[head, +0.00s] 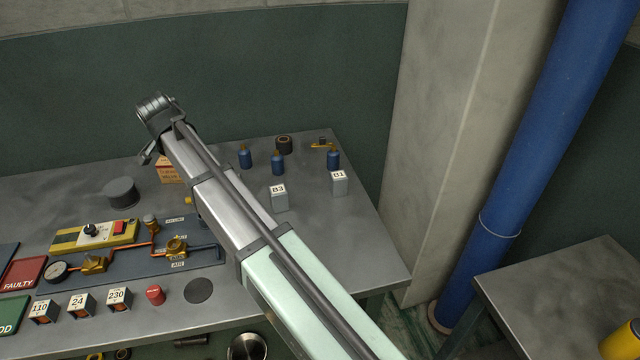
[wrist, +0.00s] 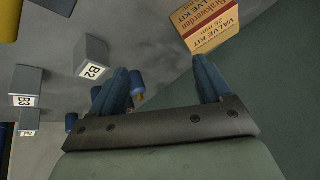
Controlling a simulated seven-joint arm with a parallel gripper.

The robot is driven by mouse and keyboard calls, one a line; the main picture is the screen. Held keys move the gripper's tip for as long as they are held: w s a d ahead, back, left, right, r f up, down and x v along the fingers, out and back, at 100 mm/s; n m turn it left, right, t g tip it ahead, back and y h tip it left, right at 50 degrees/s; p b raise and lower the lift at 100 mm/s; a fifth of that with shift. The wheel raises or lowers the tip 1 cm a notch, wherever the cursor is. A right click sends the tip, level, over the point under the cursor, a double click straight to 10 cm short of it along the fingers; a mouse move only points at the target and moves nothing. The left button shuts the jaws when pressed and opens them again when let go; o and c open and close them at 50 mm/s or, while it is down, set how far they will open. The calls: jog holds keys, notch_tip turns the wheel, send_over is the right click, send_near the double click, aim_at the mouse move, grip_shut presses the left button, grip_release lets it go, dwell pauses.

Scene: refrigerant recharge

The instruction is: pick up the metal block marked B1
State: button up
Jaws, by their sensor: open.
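The metal block marked B1 (head: 339,183) is a grey block with a white label, standing on the right part of the grey bench. In the wrist view a small block at the far left edge (wrist: 29,120) may be B1, but its label is too small to read surely. Block B3 (head: 279,197) stands left of B1 and also shows in the wrist view (wrist: 25,84). Block B2 (wrist: 93,57) shows in the wrist view; my arm seems to hide it in the head view. My gripper (wrist: 160,82) is open, with nothing between its fingers, away from B1.
Blue bottles (head: 277,162) and a dark ring-shaped roll (head: 284,145) stand behind the blocks; another bottle with a brass fitting (head: 333,158) is behind B1. A valve kit box (wrist: 209,22) is near my gripper. The bench (head: 350,240) is clear in front of B1.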

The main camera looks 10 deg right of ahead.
jog(key=d+m+g, duration=0.3)
jog(key=d+m, duration=0.3)
jog(key=d, duration=1.7)
jog(key=m+g, duration=0.3)
jog(key=m, duration=0.2)
send_over(339, 174)
jog(key=shift+s+d, duration=0.15)
jog(key=shift+s, duration=0.1)
jog(key=shift+w+a+f, duration=0.1)
jog(key=shift+a+f, duration=0.05)
jog(key=shift+f, duration=3.05)
jog(key=shift+a+f, duration=0.1)
jog(key=shift+f, duration=3.05)
jog(key=shift+c, duration=0.4)
grip_shut()
